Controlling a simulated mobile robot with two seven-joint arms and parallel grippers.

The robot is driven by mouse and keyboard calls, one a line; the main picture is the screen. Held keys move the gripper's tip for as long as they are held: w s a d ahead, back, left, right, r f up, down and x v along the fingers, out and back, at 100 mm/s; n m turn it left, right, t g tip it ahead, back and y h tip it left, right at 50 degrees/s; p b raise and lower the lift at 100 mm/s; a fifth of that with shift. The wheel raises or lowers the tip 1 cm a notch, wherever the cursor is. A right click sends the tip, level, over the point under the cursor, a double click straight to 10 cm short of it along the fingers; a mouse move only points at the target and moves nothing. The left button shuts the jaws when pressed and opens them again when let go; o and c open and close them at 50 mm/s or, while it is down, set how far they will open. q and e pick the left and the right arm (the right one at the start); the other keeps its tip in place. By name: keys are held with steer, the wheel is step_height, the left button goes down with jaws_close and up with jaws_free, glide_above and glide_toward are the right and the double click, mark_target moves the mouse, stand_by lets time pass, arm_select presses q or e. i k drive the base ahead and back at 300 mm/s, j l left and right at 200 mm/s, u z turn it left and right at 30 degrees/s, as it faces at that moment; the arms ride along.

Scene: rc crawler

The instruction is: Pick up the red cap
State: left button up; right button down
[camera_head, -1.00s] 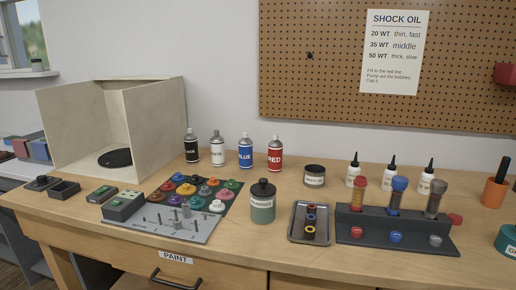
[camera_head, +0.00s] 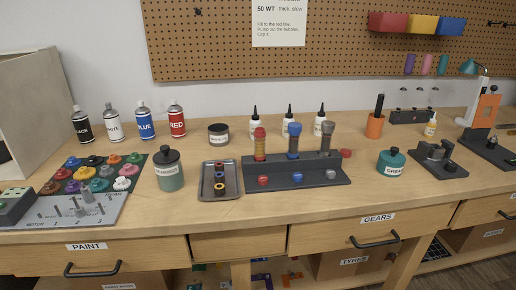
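A small red cap (camera_head: 263,181) sits on the front ledge of the dark shock stand (camera_head: 290,187), at its left. A blue cap (camera_head: 297,178) and a grey cap (camera_head: 331,174) sit in the same row to its right. Behind them stand a shock with a red and yellow spring (camera_head: 259,144), a blue-topped shock (camera_head: 293,142) and a grey shock (camera_head: 326,138). Another red piece (camera_head: 345,153) shows at the stand's right end; I cannot tell what it is. Neither of my grippers is in view.
A metal tray (camera_head: 233,181) with rings and a dark-lidded jar (camera_head: 168,170) stand left of the stand. White oil bottles (camera_head: 287,121) are behind it. A teal grease tub (camera_head: 391,163) and orange cup (camera_head: 375,126) are to the right. The wooden bench (camera_head: 225,217) is clear in front.

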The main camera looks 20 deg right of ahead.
mark_target(346, 153)
steer(key=z, duration=1.3)
